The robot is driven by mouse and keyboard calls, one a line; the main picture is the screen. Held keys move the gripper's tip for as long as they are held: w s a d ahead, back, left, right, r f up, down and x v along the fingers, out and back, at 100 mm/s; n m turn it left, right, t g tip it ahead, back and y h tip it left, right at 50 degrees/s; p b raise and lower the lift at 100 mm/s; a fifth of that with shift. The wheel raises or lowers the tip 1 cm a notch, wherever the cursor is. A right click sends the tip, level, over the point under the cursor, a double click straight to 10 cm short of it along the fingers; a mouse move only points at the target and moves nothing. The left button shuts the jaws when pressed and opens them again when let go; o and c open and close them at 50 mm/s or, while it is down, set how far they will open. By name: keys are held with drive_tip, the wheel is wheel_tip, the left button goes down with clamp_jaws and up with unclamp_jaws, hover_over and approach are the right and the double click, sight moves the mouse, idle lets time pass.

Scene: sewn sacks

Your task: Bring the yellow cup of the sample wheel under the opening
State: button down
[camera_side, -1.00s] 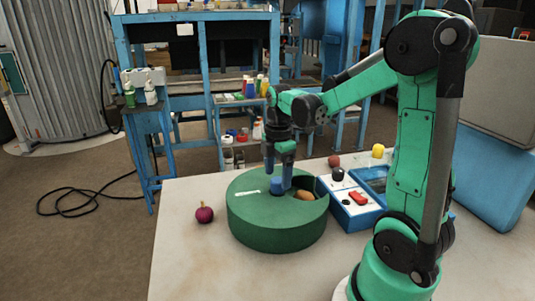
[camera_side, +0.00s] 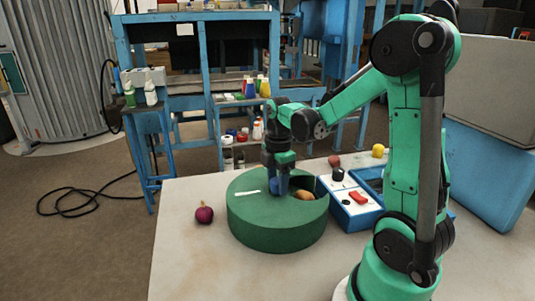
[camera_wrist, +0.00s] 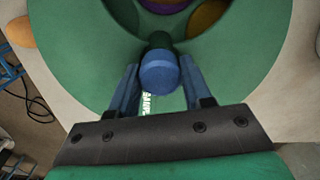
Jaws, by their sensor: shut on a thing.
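The sample wheel (camera_side: 275,232) is a round green drum on the table. It has a blue knob (camera_wrist: 160,72) on top and a cut-out opening (camera_wrist: 165,25) beside the knob. My gripper (camera_wrist: 160,78) is shut on the blue knob, one blue finger on each side. It points down onto the drum in the side view (camera_side: 278,187). In the wrist view the opening shows part of a purple thing (camera_wrist: 165,4) and part of a dark yellow one (camera_wrist: 208,14). In the side view an orange-brown thing (camera_side: 304,195) shows there.
A blue-and-white box (camera_side: 350,205) with a red and a black part stands right of the drum. A purple onion-like thing (camera_side: 204,214) lies to its left. A reddish ball (camera_side: 334,160) and a yellow thing (camera_side: 378,150) lie behind. The front left table is clear.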

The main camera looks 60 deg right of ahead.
drive_tip(key=shift+n, duration=7.3)
drive_tip(key=shift+c, duration=1.8)
unclamp_jaws()
drive_tip(key=shift+r, duration=2.85)
